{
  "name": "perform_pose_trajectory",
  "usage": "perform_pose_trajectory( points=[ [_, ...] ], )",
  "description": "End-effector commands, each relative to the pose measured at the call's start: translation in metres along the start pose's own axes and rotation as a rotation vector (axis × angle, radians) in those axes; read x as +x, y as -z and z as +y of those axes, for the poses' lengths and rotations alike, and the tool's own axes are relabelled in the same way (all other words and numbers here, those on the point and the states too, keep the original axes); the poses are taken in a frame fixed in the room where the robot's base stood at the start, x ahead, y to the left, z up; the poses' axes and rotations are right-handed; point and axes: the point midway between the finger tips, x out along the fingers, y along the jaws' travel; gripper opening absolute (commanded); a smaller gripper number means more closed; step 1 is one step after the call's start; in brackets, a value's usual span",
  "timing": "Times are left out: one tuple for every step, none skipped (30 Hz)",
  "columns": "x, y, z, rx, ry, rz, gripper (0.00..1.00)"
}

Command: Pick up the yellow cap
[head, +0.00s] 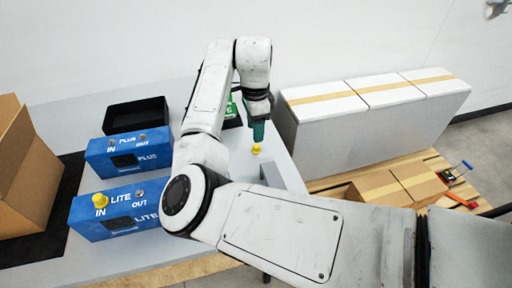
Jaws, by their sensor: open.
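A small yellow cap (257,149) sits on the grey table near its right edge. My gripper (258,138) points down right above this cap, with its greenish fingers just over it. The gripper is open; I cannot tell whether the fingers reach around the cap. A second yellow cap (100,201) is on the IN port of the blue LITE box (122,226) at the left front.
A blue PLUS box (128,160) stands behind the LITE box, with a black bin (136,114) behind it. A green item (231,110) is partly hidden by my arm. White boxes (365,112) and cartons (395,187) stand on the right. A brown carton (32,165) is far left.

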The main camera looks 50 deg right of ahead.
Motion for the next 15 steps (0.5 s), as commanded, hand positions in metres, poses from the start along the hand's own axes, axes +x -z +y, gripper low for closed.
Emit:
perform_pose_trajectory(
  points=[
    [0.003,0.0,0.001,-0.001,-0.001,0.0,0.52],
    [0.005,0.0,0.001,-0.001,-0.001,0.0,0.52],
    [0.009,0.0,0.002,-0.001,-0.002,0.0,0.52],
    [0.013,0.0,0.004,-0.002,-0.002,0.0,0.52],
    [0.018,0.0,0.005,-0.002,-0.002,0.0,0.52],
    [0.024,0.0,0.006,-0.003,-0.002,0.0,0.52],
    [0.028,0.0,0.008,-0.002,-0.002,0.001,0.52],
    [0.033,0.001,0.009,-0.002,-0.002,0.001,0.52],
    [0.038,0.001,0.008,-0.002,-0.002,0.001,0.52],
    [0.042,0.001,0.008,-0.002,-0.002,0.001,0.52],
    [0.045,0.001,0.008,-0.002,-0.002,0.0,0.52],
    [0.048,0.001,0.008,-0.002,-0.002,0.0,0.52],
    [0.05,0.001,0.008,-0.002,-0.001,0.0,0.52],
    [0.051,0.001,0.008,-0.002,-0.001,0.0,0.52],
    [0.052,0.0,0.008,-0.001,-0.001,-0.001,0.52]
  ],
)
